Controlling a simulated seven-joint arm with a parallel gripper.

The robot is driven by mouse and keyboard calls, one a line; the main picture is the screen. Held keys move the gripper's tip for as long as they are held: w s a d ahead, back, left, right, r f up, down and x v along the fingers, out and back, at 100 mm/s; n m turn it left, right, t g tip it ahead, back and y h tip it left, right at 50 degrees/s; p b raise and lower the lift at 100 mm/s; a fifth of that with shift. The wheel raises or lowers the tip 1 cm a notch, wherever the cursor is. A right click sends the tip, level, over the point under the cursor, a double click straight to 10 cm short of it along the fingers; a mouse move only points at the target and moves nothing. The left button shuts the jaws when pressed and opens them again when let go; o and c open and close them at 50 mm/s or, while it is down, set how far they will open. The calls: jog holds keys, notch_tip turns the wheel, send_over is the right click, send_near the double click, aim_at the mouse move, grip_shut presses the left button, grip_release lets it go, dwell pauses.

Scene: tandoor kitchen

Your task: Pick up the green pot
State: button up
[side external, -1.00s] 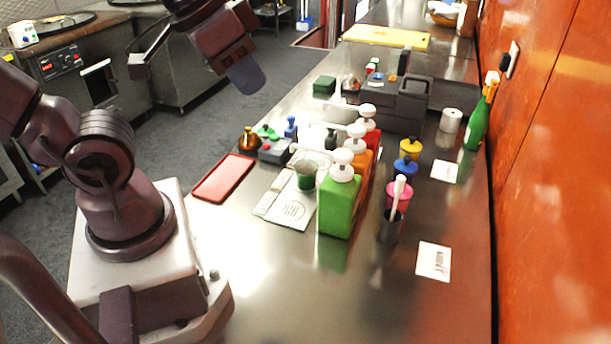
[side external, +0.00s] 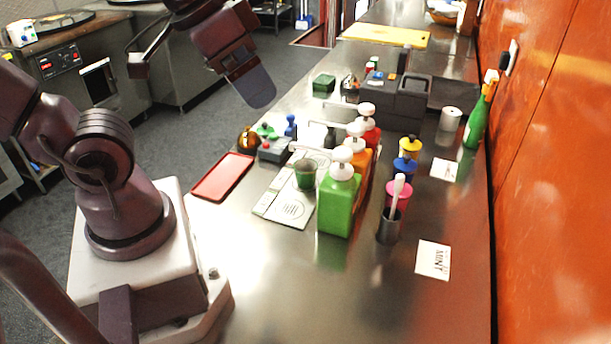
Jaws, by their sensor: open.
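A small green pot (side external: 305,174), cup-like with a pale rim, stands upright on a white printed sheet (side external: 290,212) in the middle of the steel counter. It is just left of a green pump bottle (side external: 338,208). My gripper (side external: 196,78) is at the top left, high up and well apart from the pot. It is open and nothing shows between its fingers. Its upper part is cut off by the picture's top edge.
Orange and red pump bottles (side external: 357,138) stand behind the green one. A red tray (side external: 222,177) lies at the counter's left edge. A dark grey box (side external: 398,100) is farther back.

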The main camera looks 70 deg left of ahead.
jog(key=w+f+n+g+h, duration=0.1)
jog(key=w+f+n+h, duration=0.2)
jog(key=f+n+h, duration=0.45)
jog(key=w+f+n+g+h, duration=0.1)
jog(key=w+f+n+h, duration=0.2)
jog(key=f+n+h, duration=0.4)
jog(key=n+t+y, duration=1)
jog(key=n+t, duration=0.5)
jog(key=n, duration=0.2)
send_near(295, 170)
jog(key=w+d+r, duration=0.3)
jog(key=d+r, duration=0.3)
jog(key=r, duration=0.1)
jog(key=s+a+f+n+y, duration=0.1)
jog(key=f+y, duration=0.1)
jog(key=s+a+f+n+y, duration=0.1)
jog(key=f+n+y, duration=0.1)
jog(key=s+a+f+n+y, duration=0.1)
jog(key=f+y, duration=0.1)
jog(key=shift+s+n+g, duration=0.3)
jog(key=shift+s+n, duration=0.05)
jog(key=w, duration=0.8)
jog(key=w+a, duration=0.1)
jog(key=w, duration=0.3)
jog(key=shift+w, duration=0.4)
jog(key=shift+c, duration=0.3)
